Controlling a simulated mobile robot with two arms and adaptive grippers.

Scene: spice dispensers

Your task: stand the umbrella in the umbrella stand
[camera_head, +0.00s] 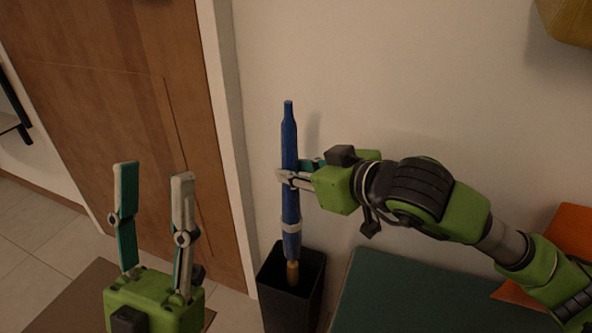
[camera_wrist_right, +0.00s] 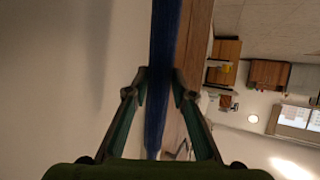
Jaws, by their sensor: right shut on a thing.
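The blue umbrella (camera_head: 290,210) is near upright in the head view, its brown handle end down and its blue tip up. Its lower end shows within the mouth of the black square umbrella stand (camera_head: 291,305); how deep it sits I cannot tell. My right gripper (camera_head: 284,177) is shut around the umbrella's middle from the right. In the right wrist view the blue umbrella (camera_wrist_right: 163,60) runs between the two fingers (camera_wrist_right: 158,85). My left gripper (camera_head: 153,175) is open and empty, fingers pointing up, left of the stand and apart from it.
A brown wooden door (camera_head: 130,100) stands at the left behind my left gripper. A dark green surface (camera_head: 420,295) lies right of the stand, with an orange item (camera_head: 568,232) at the far right. The pale wall (camera_head: 380,90) is close behind the umbrella.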

